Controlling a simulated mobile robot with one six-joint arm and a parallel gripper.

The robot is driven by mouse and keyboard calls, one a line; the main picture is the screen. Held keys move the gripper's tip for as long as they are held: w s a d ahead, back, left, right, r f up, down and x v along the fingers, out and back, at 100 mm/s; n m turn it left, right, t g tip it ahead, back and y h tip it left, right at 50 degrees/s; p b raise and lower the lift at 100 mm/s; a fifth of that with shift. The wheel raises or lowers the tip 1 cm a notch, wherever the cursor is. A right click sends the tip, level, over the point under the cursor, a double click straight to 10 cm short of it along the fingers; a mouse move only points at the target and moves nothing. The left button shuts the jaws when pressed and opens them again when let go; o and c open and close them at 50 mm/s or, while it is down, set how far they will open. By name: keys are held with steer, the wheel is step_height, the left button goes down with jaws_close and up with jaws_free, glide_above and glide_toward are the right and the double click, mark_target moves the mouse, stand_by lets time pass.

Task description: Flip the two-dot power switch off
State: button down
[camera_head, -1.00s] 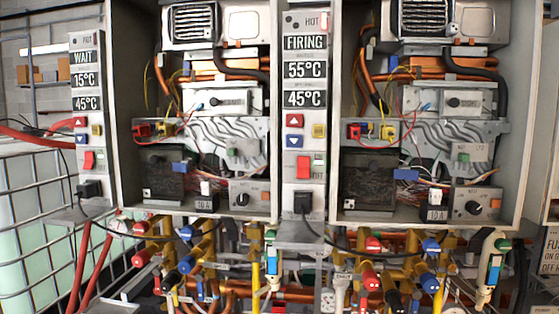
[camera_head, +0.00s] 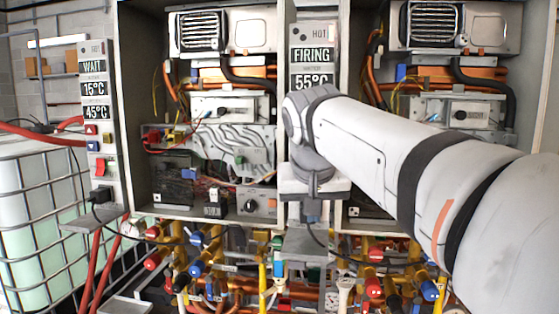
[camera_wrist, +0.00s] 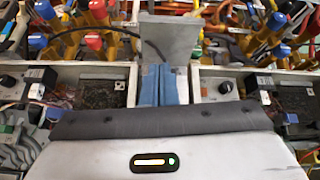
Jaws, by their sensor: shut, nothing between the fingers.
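The middle control panel (camera_head: 313,54) shows FIRING and 55°C in the head view. Its dots are too unclear now to count. Its red power switch is hidden behind my arm and gripper, so its position does not show. My gripper (camera_head: 311,212) is in front of the panel's lower part. Its blue fingers (camera_wrist: 161,72) also show in the wrist view, shut and empty, near the grey bracket (camera_wrist: 170,32) under the panel. Whether they touch the panel or switch cannot be told. The left panel's own red switch (camera_head: 101,168) is in plain view.
Open heater cabinets flank the middle panel, with wiring and a dial (camera_head: 250,206) in the left one. Coloured valves and pipes (camera_head: 196,268) crowd the space below. A caged white tank (camera_head: 40,215) stands at left. My arm covers much of the right cabinet.

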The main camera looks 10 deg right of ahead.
step_height(320, 180, up, 13)
steer(key=w+a+m+t+p, duration=0.1)
steer(key=w, duration=0.1)
steer(key=shift+w+m+h, duration=0.2)
steer(key=shift+m+h, duration=0.1)
steer(key=shift+f, duration=0.15)
steer(key=x, duration=0.4)
steer(key=w+p+x, duration=0.1)
steer(key=x, duration=0.4)
steer(key=r+p+x, duration=0.1)
steer(key=x, duration=0.3)
steer(key=shift+w+d+f, duration=0.15)
steer(key=shift+w+d, duration=0.1)
steer(key=shift+w, duration=0.2)
